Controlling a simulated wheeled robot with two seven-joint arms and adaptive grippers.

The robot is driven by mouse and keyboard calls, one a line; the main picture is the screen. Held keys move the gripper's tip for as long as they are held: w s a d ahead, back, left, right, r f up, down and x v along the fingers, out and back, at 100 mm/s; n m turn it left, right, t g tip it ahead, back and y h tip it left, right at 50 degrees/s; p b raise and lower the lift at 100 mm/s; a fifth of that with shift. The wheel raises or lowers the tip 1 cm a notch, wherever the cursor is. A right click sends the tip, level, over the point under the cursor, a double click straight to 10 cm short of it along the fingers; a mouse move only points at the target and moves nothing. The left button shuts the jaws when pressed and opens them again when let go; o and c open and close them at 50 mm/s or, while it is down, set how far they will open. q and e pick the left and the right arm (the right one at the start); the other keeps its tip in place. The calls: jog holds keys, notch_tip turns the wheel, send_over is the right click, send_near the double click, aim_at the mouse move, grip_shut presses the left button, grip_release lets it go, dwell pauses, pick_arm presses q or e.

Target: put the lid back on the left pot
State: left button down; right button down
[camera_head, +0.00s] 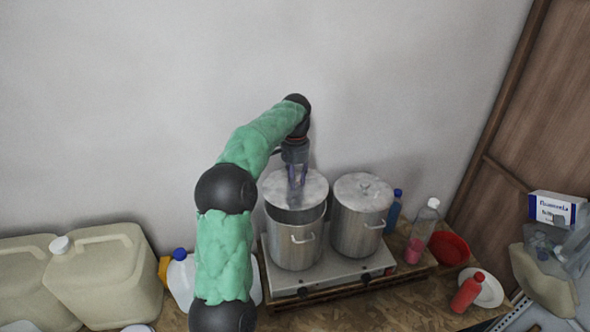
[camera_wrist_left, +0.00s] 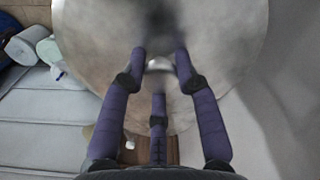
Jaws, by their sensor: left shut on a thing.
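The left pot (camera_head: 295,245) is a steel pot on a hotplate, with its dark opening showing below the lid's near edge. The round grey lid (camera_head: 312,187) is over the pot, set toward its far side; I cannot tell whether its back edge touches the rim. My left gripper (camera_head: 297,176) comes down from above and is shut on the lid's knob. In the left wrist view the purple fingers (camera_wrist_left: 160,58) close around the small knob, and the lid (camera_wrist_left: 90,30) fills the upper picture. My right gripper is not in view.
A second pot (camera_head: 357,225) with its lid on stands close at the right on the hotplate (camera_head: 330,282). Bottles (camera_head: 424,220), a red bowl (camera_head: 449,248) and a red bottle (camera_head: 467,292) are farther right. Beige canisters (camera_head: 105,280) stand at the left. The wall is behind.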

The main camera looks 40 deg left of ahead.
pick_arm(q)
jog(key=shift+w+a+f, duration=0.1)
jog(key=shift+f, duration=1.5)
jog(key=shift+f+b, duration=0.65)
jog(key=shift+f, duration=0.9)
jog(key=shift+p, duration=0.35)
jog(key=shift+f, duration=0.15)
dwell(0.9)
jog(key=shift+c, duration=1.8)
grip_release()
